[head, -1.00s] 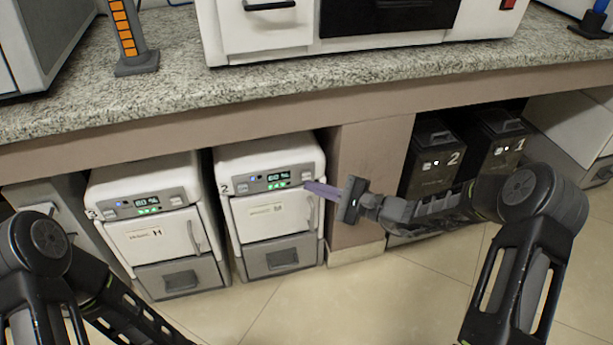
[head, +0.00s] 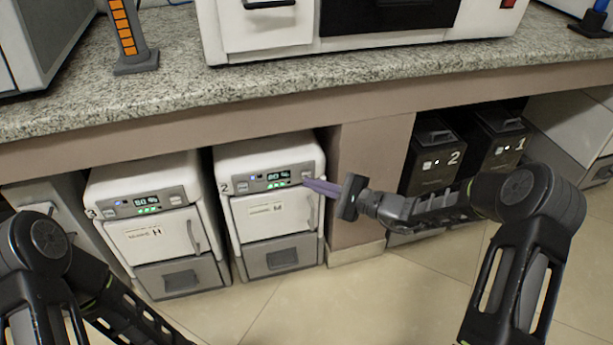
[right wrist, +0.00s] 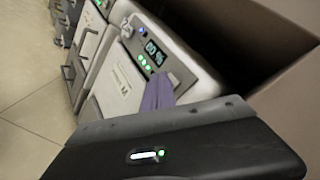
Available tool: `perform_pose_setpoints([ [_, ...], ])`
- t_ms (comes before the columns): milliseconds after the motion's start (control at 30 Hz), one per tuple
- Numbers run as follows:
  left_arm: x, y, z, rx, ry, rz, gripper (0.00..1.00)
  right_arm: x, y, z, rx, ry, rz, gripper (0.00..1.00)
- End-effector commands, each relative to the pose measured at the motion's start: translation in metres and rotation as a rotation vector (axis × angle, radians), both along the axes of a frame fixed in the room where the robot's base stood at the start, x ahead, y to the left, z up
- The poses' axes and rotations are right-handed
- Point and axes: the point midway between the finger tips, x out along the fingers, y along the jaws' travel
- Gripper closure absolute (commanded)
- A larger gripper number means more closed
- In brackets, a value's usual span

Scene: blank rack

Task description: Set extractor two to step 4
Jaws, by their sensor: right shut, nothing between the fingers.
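Extractor two is the white unit (head: 236,215) marked 2 under the bench, with a grey control panel, a blue light and a lit display (head: 277,176) that looks like 80 %. Green lights show below the digits. The display also shows in the right wrist view (right wrist: 153,52), with the purple fingers just below and right of it. My right gripper (head: 309,184) is shut and empty. Its purple fingertips are at the right end of the panel, hiding part of it; I cannot tell whether they touch. My left gripper is out of view.
A similar white unit marked 3 (head: 150,243) stands to the left. Dark boxes marked 2 (head: 425,180) and 1 (head: 508,160) stand right of the beige pillar (head: 350,235). The granite bench top (head: 300,83) overhangs the units. The floor in front is clear.

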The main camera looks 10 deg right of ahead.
Motion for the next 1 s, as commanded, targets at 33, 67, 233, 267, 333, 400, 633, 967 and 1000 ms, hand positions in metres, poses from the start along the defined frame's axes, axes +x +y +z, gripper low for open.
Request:
perform_pose_setpoints([
  [33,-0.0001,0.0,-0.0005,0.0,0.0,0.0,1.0,0.0007,0.0004,-0.0003,0.0,0.0,0.0,1.0],
  [67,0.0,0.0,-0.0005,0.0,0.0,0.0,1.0,0.0008,0.0003,-0.0002,0.0,0.0,0.0,1.0],
  [233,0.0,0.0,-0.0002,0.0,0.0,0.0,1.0,0.0008,0.0004,0.0,0.0,0.0,0.0,1.0],
  [267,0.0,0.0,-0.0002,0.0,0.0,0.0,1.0,0.0008,0.0004,0.0,0.0,0.0,0.0,1.0],
  [333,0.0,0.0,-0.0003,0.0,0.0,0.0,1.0,0.0009,0.0003,0.0,0.0,0.0,0.0,1.0],
  [400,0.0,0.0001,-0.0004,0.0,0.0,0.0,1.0,0.0011,0.0003,-0.0001,0.0,0.0,0.0,1.0],
  [633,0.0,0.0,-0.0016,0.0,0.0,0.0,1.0,0.0033,0.0006,-0.0003,-0.001,0.0,0.001,1.0],
  [967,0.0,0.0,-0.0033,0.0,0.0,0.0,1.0,0.0075,0.0008,-0.0004,-0.001,0.0,0.001,1.0],
  [1000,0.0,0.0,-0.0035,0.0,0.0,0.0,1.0,0.008,0.0008,-0.0003,-0.001,0.0,0.001,1.0],
])
